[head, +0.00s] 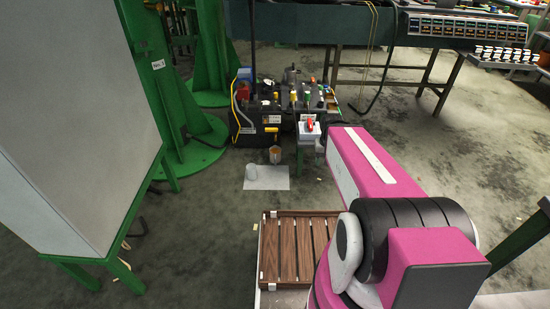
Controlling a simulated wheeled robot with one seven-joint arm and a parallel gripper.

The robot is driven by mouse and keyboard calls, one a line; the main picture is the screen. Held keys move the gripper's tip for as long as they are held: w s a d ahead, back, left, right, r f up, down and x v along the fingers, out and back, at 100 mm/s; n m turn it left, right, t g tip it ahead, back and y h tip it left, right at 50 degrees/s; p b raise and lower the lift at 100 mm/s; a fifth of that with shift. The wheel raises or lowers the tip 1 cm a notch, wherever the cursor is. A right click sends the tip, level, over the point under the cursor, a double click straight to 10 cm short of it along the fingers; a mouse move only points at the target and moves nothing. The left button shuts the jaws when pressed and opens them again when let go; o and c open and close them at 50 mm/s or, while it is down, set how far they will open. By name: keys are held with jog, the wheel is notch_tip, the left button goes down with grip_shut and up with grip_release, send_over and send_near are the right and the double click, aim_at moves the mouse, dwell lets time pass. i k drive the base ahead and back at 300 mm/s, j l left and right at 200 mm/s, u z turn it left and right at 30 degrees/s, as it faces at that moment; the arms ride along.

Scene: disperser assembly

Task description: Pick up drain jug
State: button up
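A pale, translucent jug-like vessel (251,172), likely the drain jug, stands upright on a white sheet (268,182) on the floor, near the sheet's back left. An amber-brown vessel (275,155) is at the sheet's back edge, below the machine; its details are too small to tell. My magenta arm reaches forward on the right side of the head view, to the right of the sheet. I cannot make out my gripper's fingers; the end of the arm is hidden by its own links.
A dark machine (268,121) with hoses stands behind the sheet. A brown slatted wooden platform (285,252) lies in front, beside my arm. A grey cabinet (75,120) on a green frame is at left. Floor is open between the cabinet and the sheet.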

aim_at(275, 152)
jog(key=i+j+z, duration=0.15)
jog(key=j+z, duration=0.2)
jog(key=j, duration=0.15)
jog(key=i+j+z, duration=0.1)
jog(key=j+z, duration=0.25)
jog(key=j, duration=0.2)
jog(key=j+z, duration=0.35)
jog(key=j, duration=0.2)
jog(key=i, duration=0.55)
